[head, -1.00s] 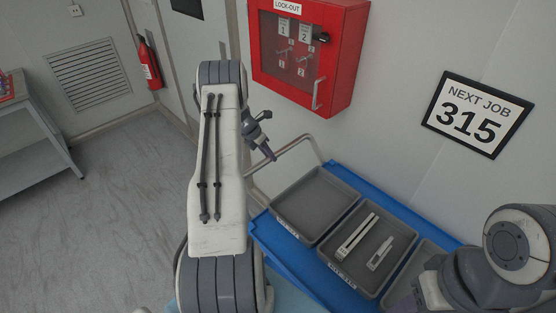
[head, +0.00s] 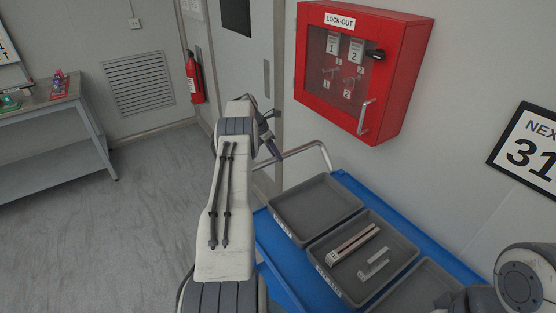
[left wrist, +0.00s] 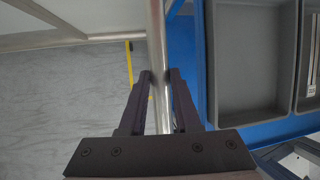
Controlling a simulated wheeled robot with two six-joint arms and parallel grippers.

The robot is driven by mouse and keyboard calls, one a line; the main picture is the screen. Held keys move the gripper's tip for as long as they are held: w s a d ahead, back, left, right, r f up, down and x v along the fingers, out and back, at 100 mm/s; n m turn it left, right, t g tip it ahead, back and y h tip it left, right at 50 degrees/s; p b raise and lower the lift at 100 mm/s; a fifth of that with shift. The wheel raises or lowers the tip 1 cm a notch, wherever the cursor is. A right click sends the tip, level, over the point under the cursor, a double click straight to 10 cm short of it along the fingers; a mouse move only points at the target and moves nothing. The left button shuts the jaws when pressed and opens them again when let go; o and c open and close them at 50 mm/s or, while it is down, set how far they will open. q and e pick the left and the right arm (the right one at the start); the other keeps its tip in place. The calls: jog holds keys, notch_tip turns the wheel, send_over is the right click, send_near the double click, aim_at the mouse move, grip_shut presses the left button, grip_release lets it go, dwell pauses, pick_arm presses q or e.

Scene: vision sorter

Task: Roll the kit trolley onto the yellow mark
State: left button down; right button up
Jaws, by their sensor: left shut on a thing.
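The kit trolley (head: 375,205) is blue, carries grey trays and stands along the wall in the head view. Its metal push handle (head: 303,150) rises at its far end. My left gripper (head: 272,147) is at that handle. In the left wrist view the fingers of my left gripper (left wrist: 159,76) sit on either side of the handle bar (left wrist: 156,40), shut on it. A strip of the yellow mark (left wrist: 129,62) shows on the floor left of the bar; the rest is hidden. My right gripper is out of view; only part of that arm shows at lower right.
A red lock-out box (head: 362,70) hangs on the wall above the trolley. A grey tray (head: 385,250) on the trolley holds pale metal parts. A bench (head: 60,130) stands at the left, with a fire extinguisher (head: 194,78) by the door. The floor (head: 110,215) between is clear.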

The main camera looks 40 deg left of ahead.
pick_arm(q)
jog(key=shift+w+a, duration=0.15)
jog(key=shift+a, duration=0.15)
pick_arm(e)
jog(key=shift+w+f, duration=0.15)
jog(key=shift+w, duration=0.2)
pick_arm(q)
jog(key=shift+a, duration=0.1)
jog(key=c, duration=0.6)
grip_release()
jog(key=shift+w, duration=0.1)
jog(key=shift+b+v, duration=0.85)
jog(key=shift+v, duration=4.45)
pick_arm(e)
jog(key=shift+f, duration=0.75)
